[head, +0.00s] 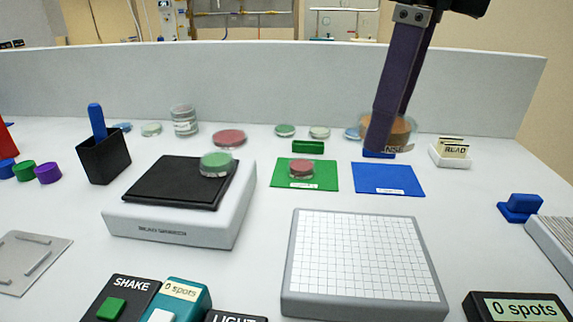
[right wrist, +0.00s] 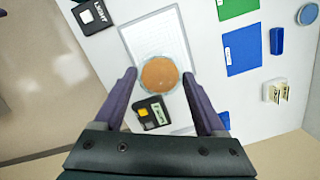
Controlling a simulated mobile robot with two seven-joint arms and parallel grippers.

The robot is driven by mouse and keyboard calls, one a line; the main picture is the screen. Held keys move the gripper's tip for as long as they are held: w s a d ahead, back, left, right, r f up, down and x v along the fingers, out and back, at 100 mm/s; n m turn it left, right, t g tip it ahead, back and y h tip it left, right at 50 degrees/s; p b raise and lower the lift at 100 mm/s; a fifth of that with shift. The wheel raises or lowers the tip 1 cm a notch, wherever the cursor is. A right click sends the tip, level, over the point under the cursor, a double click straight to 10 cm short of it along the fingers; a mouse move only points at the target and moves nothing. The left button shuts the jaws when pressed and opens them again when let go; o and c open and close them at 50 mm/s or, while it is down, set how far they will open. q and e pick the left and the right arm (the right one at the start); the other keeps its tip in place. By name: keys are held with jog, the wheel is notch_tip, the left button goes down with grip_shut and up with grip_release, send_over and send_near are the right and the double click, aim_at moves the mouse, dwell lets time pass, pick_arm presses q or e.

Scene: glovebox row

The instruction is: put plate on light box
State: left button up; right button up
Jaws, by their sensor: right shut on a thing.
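My right gripper (head: 382,138) comes down from the top right in the head view and is shut on a round plate (head: 402,128) with an orange top, held near the blue mat. In the right wrist view the orange plate (right wrist: 159,74) sits between the two purple fingers. The light box (head: 358,258), a grey-framed slab with a white gridded top, lies front right of centre with nothing on it. It also shows in the wrist view (right wrist: 150,38), behind the plate. My left gripper is not in view.
A green-topped plate (head: 216,162) sits on a black-topped device (head: 172,222). A red-topped plate (head: 301,169) lies on a green mat (head: 322,182). The blue mat (head: 388,180) looks empty. A display box (head: 520,306) stands front right; several plates line the back.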

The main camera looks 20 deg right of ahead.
aim_at(409, 124)
notch_tip(409, 124, down, 15)
jog(key=shift+f, duration=0.1)
dwell(0.3)
jog(key=shift+f, duration=0.15)
jog(key=o, duration=1.3)
jog(key=r, duration=0.8)
jog(key=s+d+r, duration=0.1)
jog(key=r, duration=0.3)
jog(key=shift+s+r, duration=0.1)
jog(key=shift+r, duration=0.05)
jog(key=shift+a, duration=0.1)
